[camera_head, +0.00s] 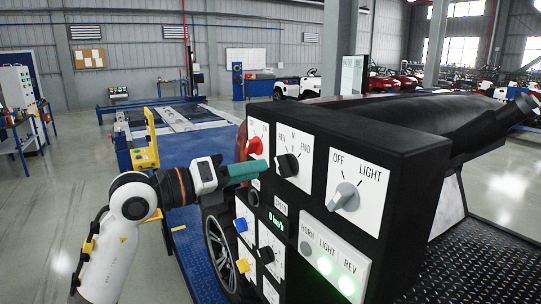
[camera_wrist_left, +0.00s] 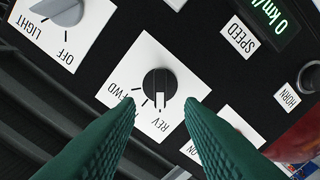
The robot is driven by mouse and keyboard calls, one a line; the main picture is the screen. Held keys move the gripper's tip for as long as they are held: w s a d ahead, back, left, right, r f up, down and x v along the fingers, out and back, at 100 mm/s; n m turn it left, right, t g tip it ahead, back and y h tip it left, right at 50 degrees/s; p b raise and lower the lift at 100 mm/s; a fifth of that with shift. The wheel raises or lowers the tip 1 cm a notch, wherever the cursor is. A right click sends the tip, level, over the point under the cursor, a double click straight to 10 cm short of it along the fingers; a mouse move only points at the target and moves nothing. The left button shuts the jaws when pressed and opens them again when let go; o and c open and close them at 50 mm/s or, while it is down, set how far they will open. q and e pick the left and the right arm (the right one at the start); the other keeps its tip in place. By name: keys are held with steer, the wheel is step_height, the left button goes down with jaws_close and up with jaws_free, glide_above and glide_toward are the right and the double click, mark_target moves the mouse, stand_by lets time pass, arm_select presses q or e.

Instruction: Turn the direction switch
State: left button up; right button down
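The direction switch (camera_head: 287,165) is a black round knob on a white plate marked REV, N and FWD, on the black control box. In the left wrist view the direction switch (camera_wrist_left: 159,82) shows upside down, its white mark pointing toward the lower edge. My left gripper (camera_head: 262,167) has teal fingers and reaches in from the left, close to the knob. In the left wrist view its fingers (camera_wrist_left: 160,108) are apart, on either side below the knob, with nothing between them. I cannot tell whether they touch it. My right gripper is not in view.
The grey OFF/LIGHT knob (camera_head: 346,197) sits right of the switch and a red knob (camera_head: 254,146) left of it. Below are a speed display (camera_head: 277,222) and a lamp panel (camera_head: 334,262) with green lit lamps. Blue and yellow knobs sit lower left.

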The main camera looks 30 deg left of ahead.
mark_target(278, 166)
arm_select(q)
steer(key=p+x, duration=0.1)
steer(key=x, duration=0.4)
steer(key=shift+s, duration=0.1)
